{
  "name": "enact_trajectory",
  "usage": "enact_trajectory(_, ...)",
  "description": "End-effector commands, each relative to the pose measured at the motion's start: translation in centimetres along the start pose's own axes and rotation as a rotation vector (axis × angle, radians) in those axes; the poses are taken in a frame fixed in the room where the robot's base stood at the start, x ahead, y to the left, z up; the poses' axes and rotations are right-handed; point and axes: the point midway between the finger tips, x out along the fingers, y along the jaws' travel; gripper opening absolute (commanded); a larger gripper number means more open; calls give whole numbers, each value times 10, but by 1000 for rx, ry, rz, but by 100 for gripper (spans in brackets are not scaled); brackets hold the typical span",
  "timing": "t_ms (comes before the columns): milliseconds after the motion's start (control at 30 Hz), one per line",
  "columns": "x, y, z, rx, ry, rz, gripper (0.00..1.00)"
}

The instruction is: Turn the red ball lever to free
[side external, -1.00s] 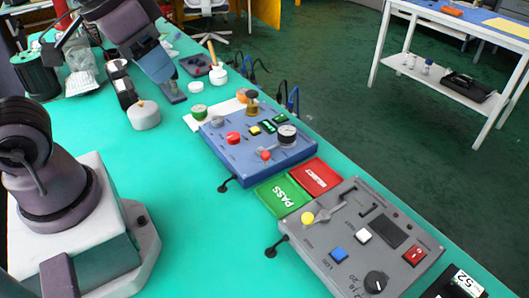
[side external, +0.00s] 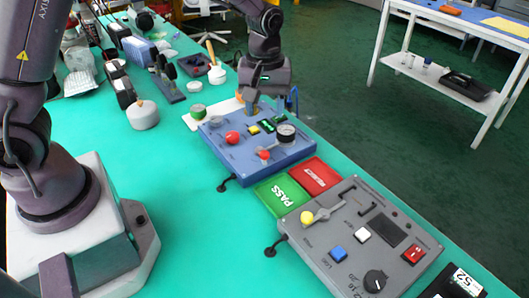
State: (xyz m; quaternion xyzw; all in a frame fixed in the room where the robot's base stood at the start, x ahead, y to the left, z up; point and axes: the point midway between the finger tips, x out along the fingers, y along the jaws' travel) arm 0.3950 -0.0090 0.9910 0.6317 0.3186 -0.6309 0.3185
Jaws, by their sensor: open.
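The red ball lever's red ball (side external: 264,155) is near the front edge of the blue panel box (side external: 245,160). Its grey arm runs from the ball up and right toward a round dark-topped pivot or dial (side external: 286,131). The free marking is too small to read. My gripper (side external: 262,98) comes down from above over the back part of the blue box, behind and above the red ball.
The blue box also carries a red knob (side external: 232,137) and small buttons. A green PASS card (side external: 281,193) and red card (side external: 315,175) lie beside it. A grey panel with a yellow ball lever (side external: 307,217) stands nearer.

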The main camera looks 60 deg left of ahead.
Motion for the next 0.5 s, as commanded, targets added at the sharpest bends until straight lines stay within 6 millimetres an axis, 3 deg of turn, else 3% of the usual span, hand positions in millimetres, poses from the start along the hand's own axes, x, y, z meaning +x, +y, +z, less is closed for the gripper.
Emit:
enact_trajectory(167,11,-1,0,-30,-2,-2,49)
enact_trajectory(500,78,-2,1,-28,-5,-6,49)
